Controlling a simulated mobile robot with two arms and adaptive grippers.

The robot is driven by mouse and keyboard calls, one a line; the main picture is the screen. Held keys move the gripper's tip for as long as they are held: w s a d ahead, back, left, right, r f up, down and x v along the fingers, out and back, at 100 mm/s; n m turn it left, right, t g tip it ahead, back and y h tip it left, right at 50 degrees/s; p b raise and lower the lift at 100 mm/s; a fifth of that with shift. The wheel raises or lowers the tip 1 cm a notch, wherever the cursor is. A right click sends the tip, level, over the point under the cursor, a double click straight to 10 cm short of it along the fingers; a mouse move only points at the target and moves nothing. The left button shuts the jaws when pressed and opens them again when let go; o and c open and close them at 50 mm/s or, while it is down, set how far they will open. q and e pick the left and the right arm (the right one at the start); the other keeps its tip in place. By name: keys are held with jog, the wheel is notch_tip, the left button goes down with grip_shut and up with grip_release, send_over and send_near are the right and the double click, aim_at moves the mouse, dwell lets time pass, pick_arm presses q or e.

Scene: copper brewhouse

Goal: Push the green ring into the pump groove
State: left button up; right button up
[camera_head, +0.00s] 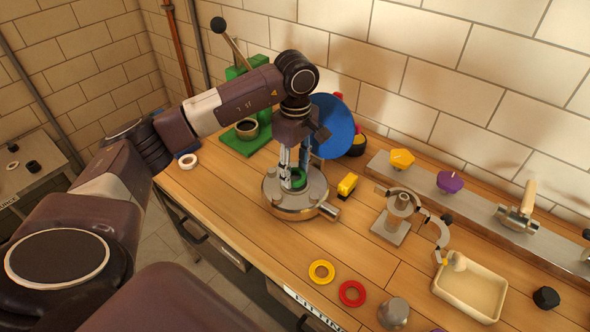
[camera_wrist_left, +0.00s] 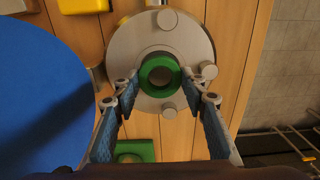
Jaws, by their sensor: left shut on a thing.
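The green ring (camera_head: 300,183) is at the top of the grey metal pump (camera_head: 285,205) on the bench. In the left wrist view the green ring (camera_wrist_left: 146,76) lies over the middle of the round pump body (camera_wrist_left: 193,48). My left gripper (camera_head: 293,178) points down over the pump, with its fingertips (camera_wrist_left: 160,80) on both sides of the ring, shut on it. The groove is hidden, so I cannot tell whether the ring sits in it. My right gripper is not in view.
A blue disc (camera_head: 332,125) stands close behind the gripper. A yellow block (camera_head: 347,185) is right of the pump. Yellow (camera_head: 321,263) and red (camera_head: 352,284) rings lie in front. A cream tray (camera_head: 438,284) is at the right.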

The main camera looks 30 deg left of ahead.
aim_at(295, 175)
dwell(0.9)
pick_arm(q)
jog(key=shift+f+b, duration=0.9)
jog(key=shift+f, duration=0.1)
jog(key=o, duration=0.8)
jog(key=shift+s+r, duration=0.1)
jog(key=shift+o, duration=0.6)
jog(key=shift+r+p, duration=1.6)
jog(key=shift+r, duration=0.9)
